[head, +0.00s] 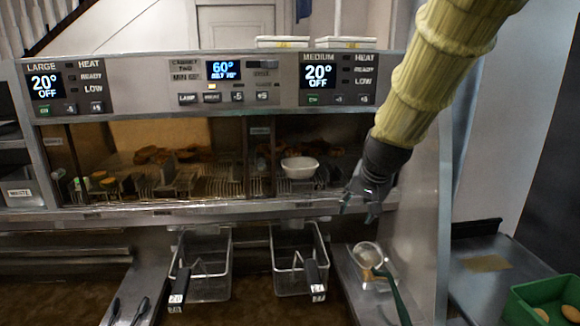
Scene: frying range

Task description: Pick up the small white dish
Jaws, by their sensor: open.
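The small white dish (299,167) sits upright on the wire rack inside the lit holding cabinet, toward its right side. My gripper (357,202) hangs at the end of my yellow-sleeved arm, to the right of the dish and a little lower in the picture. Its dark fingers point down and left, apart from the dish. It is open, and nothing shows between its fingers. The dish's front and rim are in full view.
The control panel (214,82) runs above the cabinet opening. Two wire fry baskets (205,265) (298,258) hang below the ledge. A strainer (368,255) lies at right, tongs (140,311) at left. A green crate (545,300) stands at far right. Brown food pieces (160,155) lie behind the rack.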

